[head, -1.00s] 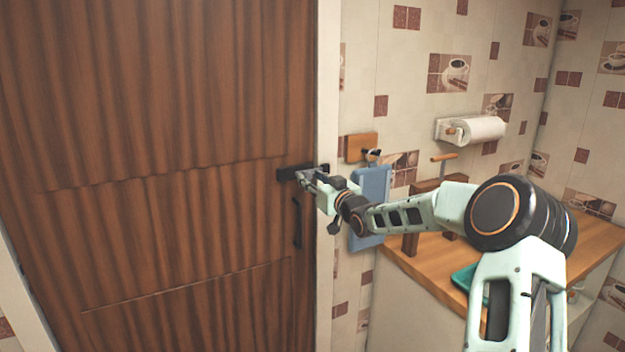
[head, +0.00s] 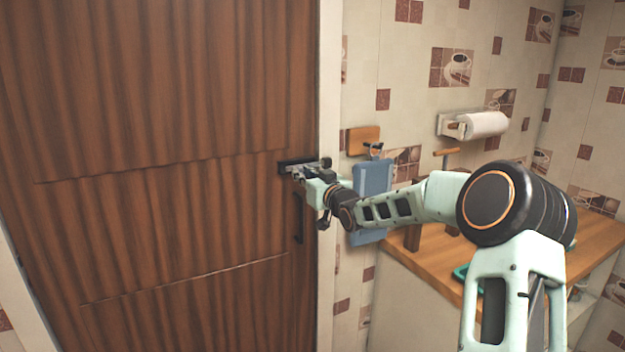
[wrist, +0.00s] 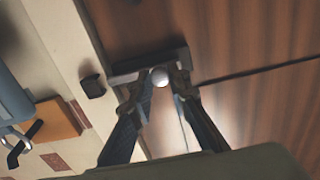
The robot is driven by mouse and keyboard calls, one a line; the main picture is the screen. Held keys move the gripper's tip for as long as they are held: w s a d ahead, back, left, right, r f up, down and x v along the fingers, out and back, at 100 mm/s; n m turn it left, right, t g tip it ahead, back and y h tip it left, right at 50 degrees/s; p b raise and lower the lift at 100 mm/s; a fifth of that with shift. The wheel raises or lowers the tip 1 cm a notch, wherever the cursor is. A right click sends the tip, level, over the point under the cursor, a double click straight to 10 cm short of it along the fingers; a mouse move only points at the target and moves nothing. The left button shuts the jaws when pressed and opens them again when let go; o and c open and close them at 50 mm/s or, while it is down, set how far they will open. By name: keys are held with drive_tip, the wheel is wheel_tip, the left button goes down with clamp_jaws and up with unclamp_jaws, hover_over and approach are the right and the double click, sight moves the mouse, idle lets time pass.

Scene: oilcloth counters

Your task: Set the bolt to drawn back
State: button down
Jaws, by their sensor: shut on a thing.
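The bolt (head: 284,167) is a dark fitting near the right edge of the brown wooden door (head: 150,110). In the wrist view its dark body (wrist: 150,62) lies across the door edge area, with a round pale knob (wrist: 159,77). My gripper (head: 291,172) is at the bolt; in the wrist view its two fingers (wrist: 158,84) are shut on the knob, one on each side. A small dark keeper (wrist: 92,86) sits on the pale frame, apart from the bolt body.
A dark door handle (head: 299,218) is just below the bolt. To the right are a blue board (head: 372,190) on the wall, a paper towel roll (head: 487,124) and a wooden counter (head: 430,265) under my arm.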

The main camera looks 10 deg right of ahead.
drive_tip(key=shift+s+a, duration=0.25)
drive_tip(key=shift+a, duration=0.55)
drive_tip(key=c, duration=1.8)
unclamp_jaws()
drive_tip(key=shift+a, duration=0.1)
drive_tip(key=v, duration=1.2)
drive_tip(key=shift+r, duration=0.15)
